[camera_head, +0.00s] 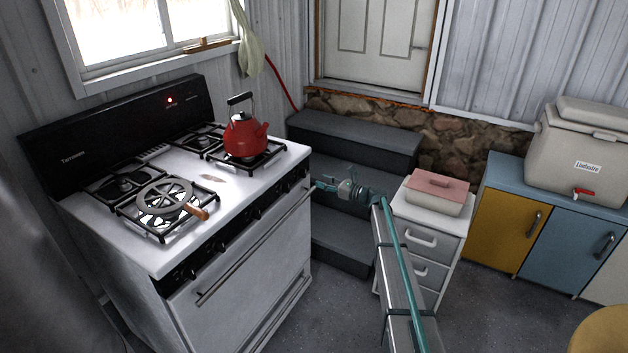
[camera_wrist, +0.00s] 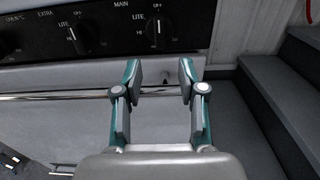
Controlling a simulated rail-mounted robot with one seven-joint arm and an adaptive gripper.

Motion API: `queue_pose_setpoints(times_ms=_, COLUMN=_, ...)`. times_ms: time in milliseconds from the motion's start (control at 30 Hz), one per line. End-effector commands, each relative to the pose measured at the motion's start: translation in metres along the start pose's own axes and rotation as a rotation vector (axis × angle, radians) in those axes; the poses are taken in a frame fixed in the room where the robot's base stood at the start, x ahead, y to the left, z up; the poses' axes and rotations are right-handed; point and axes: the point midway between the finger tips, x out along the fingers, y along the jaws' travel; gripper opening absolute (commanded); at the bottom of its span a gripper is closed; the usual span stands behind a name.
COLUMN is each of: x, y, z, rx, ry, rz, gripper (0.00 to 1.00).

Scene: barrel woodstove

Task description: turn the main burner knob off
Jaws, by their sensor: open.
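The main burner knob (camera_wrist: 166,34) is black and sits on the stove's black front panel in the wrist view, with MAIN, OFF, LITE and HI printed around it. A pale mark shows on its face, but I cannot read its exact setting. My gripper (camera_wrist: 160,76) is open and empty, its fingertips below the knob in the picture and apart from it. In the head view my gripper (camera_head: 319,186) is off the right front corner of the white stove (camera_head: 245,270).
The extra knob (camera_wrist: 82,38) is left of the main one. The oven handle (camera_head: 255,247) runs below the panel. A red kettle (camera_head: 244,136) and a round grey piece with a wooden handle (camera_head: 166,198) stand on the burners. Dark steps (camera_head: 350,139) and a white drawer unit (camera_head: 428,242) are to the right.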

Motion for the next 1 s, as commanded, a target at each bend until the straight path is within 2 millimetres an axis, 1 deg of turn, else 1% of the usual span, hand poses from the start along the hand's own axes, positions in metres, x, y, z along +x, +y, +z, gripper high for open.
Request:
queue_pose_setpoints(times_ms=33, x=-0.011, y=0.001, z=0.0, rx=0.0, ry=0.0, rz=-0.001, gripper=0.41)
queue_pose_setpoints(times_ms=100, x=-0.021, y=0.001, z=0.0, rx=0.001, ry=0.0, rz=-0.001, gripper=0.41)
queue_pose_setpoints(times_ms=200, x=-0.034, y=0.001, z=0.0, rx=0.001, ry=0.0, rz=-0.001, gripper=0.41)
queue_pose_setpoints(times_ms=300, x=-0.041, y=0.001, z=0.0, rx=0.001, ry=0.0, rz=0.0, gripper=0.41)
queue_pose_setpoints(times_ms=433, x=-0.045, y=0.0, z=0.0, rx=0.001, ry=0.0, rz=0.0, gripper=0.41)
queue_pose_setpoints(times_ms=767, x=-0.045, y=0.0, z=0.0, rx=-0.007, ry=0.0, rz=0.0, gripper=0.41)
queue_pose_setpoints(times_ms=900, x=-0.045, y=0.001, z=-0.001, rx=-0.082, ry=0.003, rz=0.003, gripper=0.41)
queue_pose_setpoints(times_ms=967, x=-0.045, y=0.002, z=-0.006, rx=-0.153, ry=0.027, rz=0.012, gripper=0.41)
queue_pose_setpoints(times_ms=1000, x=-0.046, y=0.007, z=-0.012, rx=-0.216, ry=0.056, rz=0.024, gripper=0.41)
